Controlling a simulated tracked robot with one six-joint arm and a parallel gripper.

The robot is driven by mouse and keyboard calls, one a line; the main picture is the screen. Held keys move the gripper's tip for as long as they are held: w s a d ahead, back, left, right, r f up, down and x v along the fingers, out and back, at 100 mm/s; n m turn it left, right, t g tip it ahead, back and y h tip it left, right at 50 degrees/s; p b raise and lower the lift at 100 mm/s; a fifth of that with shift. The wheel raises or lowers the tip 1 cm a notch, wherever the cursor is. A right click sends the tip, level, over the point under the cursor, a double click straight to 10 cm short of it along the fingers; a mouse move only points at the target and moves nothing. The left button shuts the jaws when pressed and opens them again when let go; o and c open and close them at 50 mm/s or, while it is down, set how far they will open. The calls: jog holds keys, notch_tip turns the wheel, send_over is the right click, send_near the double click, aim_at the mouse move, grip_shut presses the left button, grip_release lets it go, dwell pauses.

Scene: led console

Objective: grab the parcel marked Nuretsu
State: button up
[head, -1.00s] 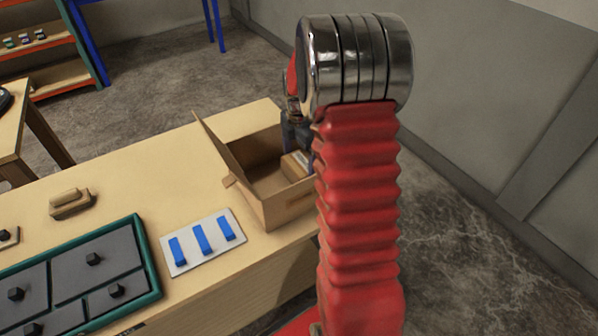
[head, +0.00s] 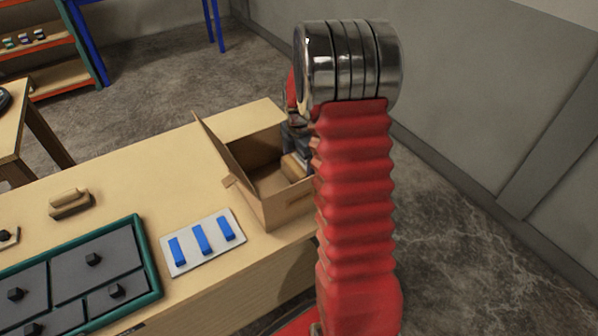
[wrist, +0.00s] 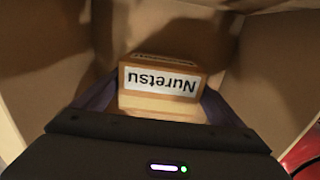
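The parcel (wrist: 162,102) is a small brown box with a white label reading "Nuretsu", upside down in the wrist view. It sits inside an open cardboard box (head: 283,208) on the bench and is partly visible in the head view (head: 294,166). My gripper (wrist: 162,100) is inside the box with dark fingers spread on either side of the parcel. I see no clear squeeze on it; the fingertips are partly hidden by the parcel. In the head view my red arm hides most of the gripper.
The box's walls stand close around my gripper, with one flap raised at left. A white panel with blue bars (head: 203,243) and a green-framed grey console (head: 90,275) lie to the left on the bench (head: 150,190). A wooden-handled block (head: 70,203) stands beyond.

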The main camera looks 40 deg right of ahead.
aim_at(299, 163)
jog(key=c, duration=0.9)
notch_tip(299, 163, up, 10)
jog(key=shift+r, duration=0.1)
dwell(0.7)
